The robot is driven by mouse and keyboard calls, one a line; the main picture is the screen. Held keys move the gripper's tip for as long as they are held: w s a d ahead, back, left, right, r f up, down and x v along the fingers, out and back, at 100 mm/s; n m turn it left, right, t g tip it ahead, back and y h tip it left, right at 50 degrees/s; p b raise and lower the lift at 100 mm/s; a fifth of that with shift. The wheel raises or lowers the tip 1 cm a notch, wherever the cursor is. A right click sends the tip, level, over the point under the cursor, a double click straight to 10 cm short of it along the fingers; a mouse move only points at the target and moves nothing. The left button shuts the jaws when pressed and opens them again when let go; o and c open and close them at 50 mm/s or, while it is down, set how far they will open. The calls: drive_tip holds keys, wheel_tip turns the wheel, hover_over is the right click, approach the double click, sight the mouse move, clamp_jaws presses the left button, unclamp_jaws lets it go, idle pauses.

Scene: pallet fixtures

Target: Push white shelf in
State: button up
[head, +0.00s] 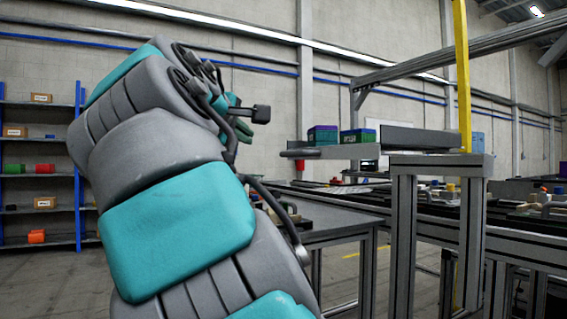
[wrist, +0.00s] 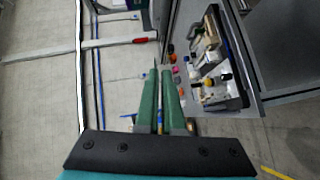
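A pale grey-white shelf (head: 350,151) sticks out to the left from the top of a metal frame in the head view, level, with a rounded piece at its left end. My gripper (head: 250,114) is up and to the left of that end, apart from it, with nothing held. In the wrist view the two green fingers (wrist: 160,95) point forward with a narrow gap between them. I cannot make out the shelf for certain in the wrist view.
A grey table (head: 345,224) lies below the shelf. Dark bins (head: 322,135) show at the shelf's level. Blue-framed racks (head: 40,175) stand at the far left.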

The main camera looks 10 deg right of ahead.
drive_tip(key=shift+w+a+f, duration=0.1)
drive_tip(key=shift+a+f, duration=0.15)
drive_tip(key=shift+a, duration=0.1)
clamp_jaws()
drive_tip(key=s+d+b+x, duration=0.1)
drive_tip(key=d+x, duration=0.1)
drive_tip(key=x, duration=1)
drive_tip(key=shift+w+d+f, duration=0.2)
drive_tip(key=shift+d, duration=0.15)
drive_tip(key=shift+d+r, duration=0.1)
drive_tip(key=shift+d, duration=0.1)
